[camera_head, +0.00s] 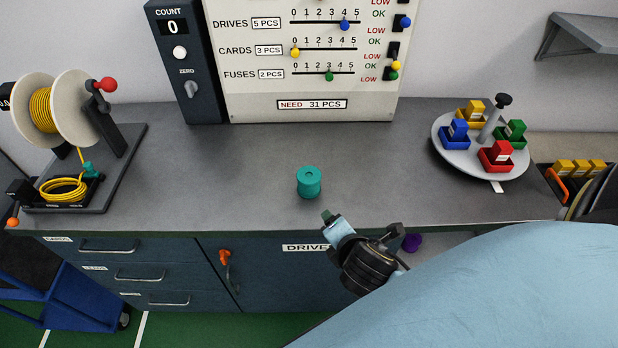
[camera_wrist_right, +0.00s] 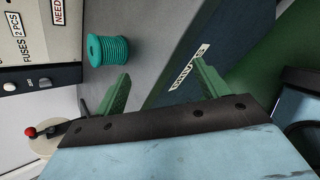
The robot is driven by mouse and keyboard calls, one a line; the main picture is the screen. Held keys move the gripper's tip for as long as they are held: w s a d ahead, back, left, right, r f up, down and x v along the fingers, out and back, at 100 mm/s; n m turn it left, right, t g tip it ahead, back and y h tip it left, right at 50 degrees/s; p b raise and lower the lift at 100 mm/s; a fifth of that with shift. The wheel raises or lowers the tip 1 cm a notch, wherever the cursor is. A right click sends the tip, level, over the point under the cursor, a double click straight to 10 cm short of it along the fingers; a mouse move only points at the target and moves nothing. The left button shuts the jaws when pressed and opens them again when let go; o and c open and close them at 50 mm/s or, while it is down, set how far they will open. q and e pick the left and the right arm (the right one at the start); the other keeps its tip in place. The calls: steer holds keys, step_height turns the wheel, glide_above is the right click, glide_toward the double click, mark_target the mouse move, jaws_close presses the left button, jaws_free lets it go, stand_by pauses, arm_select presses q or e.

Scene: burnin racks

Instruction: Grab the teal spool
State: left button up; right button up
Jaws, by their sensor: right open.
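The teal spool (camera_head: 309,182) stands upright on the grey bench top, near the middle and close to the front edge. It also shows in the right wrist view (camera_wrist_right: 108,50), beyond the fingertips and off to the left. My right gripper (camera_head: 331,219) is by the bench's front edge, just below and right of the spool in the head view. In the right wrist view its two green fingers (camera_wrist_right: 163,82) are spread apart with nothing between them. It does not touch the spool. My left gripper is not in view.
A cable reel stand (camera_head: 112,150) is at the left, and a round tray (camera_head: 440,150) with coloured pieces at the right. A counting panel (camera_head: 300,85) stands behind. A purple object (camera_head: 412,243) shows below the bench top. The bench around the spool is clear.

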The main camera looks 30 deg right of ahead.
mark_target(312, 186)
steer(key=w+r+n+t, duration=0.1)
steer(key=n, duration=0.3)
steer(key=w+r+n+t, duration=0.1)
steer(key=w+r+n, duration=0.1)
steer(key=n, duration=0.2)
steer(key=w+r+n+t, duration=0.1)
steer(key=n+t, duration=0.1)
steer(key=n, duration=0.2)
steer(key=shift+w+a+r+n, duration=0.25)
steer(key=shift+a+n, duration=0.05)
steer(key=shift+n, duration=0.1)
steer(key=x, duration=0.7)
steer(key=shift+w+f, duration=0.1)
steer(key=shift+w, duration=0.2)
steer(key=shift+a+b+x, duration=0.15)
steer(key=shift+x, duration=1.25)
steer(key=shift+a+b+x, duration=0.1)
steer(key=shift+b+x, duration=0.05)
steer(key=shift+x, duration=1.2)
steer(key=c, duration=1.1)
